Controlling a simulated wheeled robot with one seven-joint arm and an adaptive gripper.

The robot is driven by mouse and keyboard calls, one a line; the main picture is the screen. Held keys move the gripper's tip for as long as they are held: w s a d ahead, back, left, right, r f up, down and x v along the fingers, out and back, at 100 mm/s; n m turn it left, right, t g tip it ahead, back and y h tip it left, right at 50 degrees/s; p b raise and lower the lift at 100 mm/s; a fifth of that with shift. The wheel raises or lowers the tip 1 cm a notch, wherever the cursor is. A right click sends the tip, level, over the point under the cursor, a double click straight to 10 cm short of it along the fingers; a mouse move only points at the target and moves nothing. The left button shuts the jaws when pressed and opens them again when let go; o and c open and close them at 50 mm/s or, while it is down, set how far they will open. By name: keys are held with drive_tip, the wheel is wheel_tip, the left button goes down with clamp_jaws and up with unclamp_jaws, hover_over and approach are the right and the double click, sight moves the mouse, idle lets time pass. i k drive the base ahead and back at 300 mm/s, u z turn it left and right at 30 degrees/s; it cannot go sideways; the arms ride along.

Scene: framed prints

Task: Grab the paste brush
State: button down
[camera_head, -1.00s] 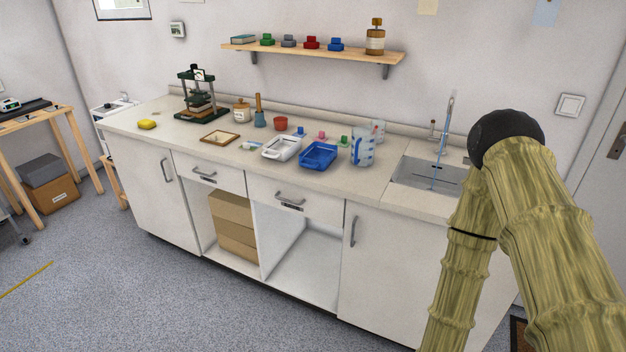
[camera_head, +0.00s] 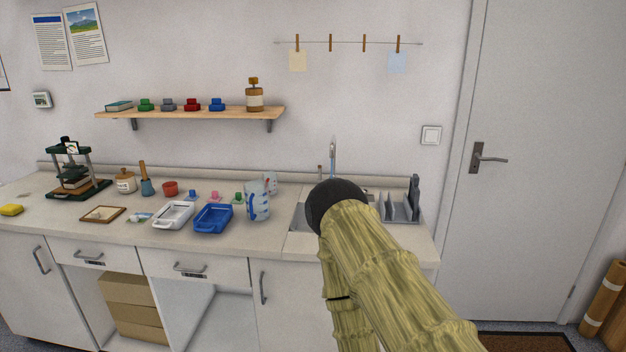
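An upright tool with a wooden handle and a blue-grey lower part (camera_head: 146,180) stands on the counter (camera_head: 280,232) toward the left. It looks like the paste brush, but it is too small to tell whether the blue-grey part is its head or a cup around it. A cream jar with a brown lid (camera_head: 125,181) stands just left of it and a small red cup (camera_head: 170,188) just right. My arm rises in front of the sink area, well to the right of the tool. My gripper is not in view.
A green-black press (camera_head: 75,172) stands farther left. A wooden frame (camera_head: 103,215), a white tray (camera_head: 173,216), a blue tray (camera_head: 213,219) and a measuring jug (camera_head: 258,201) are along the counter. A shelf (camera_head: 190,113) hangs above. A door (camera_head: 535,150) is at right.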

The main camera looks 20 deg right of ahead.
sight(141, 162)
drive_tip(key=k, duration=0.55)
drive_tip(key=u, duration=0.75)
drive_tip(key=i, duration=2.2)
